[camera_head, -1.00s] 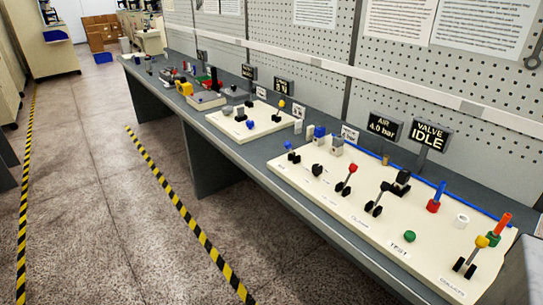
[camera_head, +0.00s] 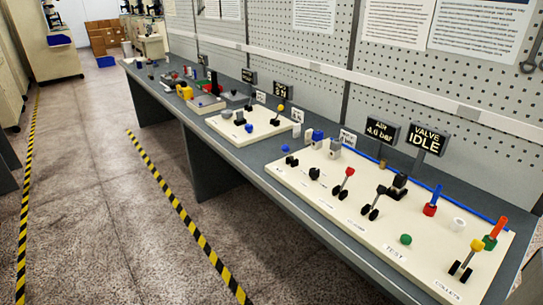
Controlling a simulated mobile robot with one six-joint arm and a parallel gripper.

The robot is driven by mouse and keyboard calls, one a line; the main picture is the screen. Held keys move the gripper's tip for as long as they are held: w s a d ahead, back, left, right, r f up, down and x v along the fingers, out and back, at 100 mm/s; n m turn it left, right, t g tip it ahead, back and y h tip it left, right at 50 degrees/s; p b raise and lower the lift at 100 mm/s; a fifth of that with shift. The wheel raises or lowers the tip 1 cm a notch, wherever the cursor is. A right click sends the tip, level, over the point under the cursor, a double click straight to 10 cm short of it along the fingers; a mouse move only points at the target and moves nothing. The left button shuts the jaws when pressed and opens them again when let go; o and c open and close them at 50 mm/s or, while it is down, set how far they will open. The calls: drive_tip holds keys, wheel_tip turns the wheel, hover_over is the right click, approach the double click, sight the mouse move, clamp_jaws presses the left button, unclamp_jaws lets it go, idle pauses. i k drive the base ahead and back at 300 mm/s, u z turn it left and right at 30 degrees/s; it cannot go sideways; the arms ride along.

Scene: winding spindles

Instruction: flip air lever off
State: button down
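A cream control board (camera_head: 330,205) lies on the long bench and carries several levers. A red-knobbed lever (camera_head: 345,182), a dark-knobbed lever (camera_head: 374,203) and a yellow-knobbed lever (camera_head: 466,260) stand tilted up on black bases. A low blue-knobbed control (camera_head: 287,151) is at the board's left end. The small labels by most levers are too small to read, so I cannot tell which one is the air lever. The AIR display (camera_head: 382,133) behind the board seems to read 4.6 bar. My gripper is not in view.
The VALVE display (camera_head: 430,140) reads IDLE. A green button (camera_head: 405,239) sits by the TEST label. Blue and red pegs and a white ring (camera_head: 458,224) stand at the right. A second board (camera_head: 250,125) lies farther left. The floor in front of the bench (camera_head: 120,220) is clear.

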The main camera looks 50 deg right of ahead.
sight(285, 148)
drive_tip(key=z, duration=0.05)
drive_tip(key=i, duration=0.9)
drive_tip(key=u, duration=0.05)
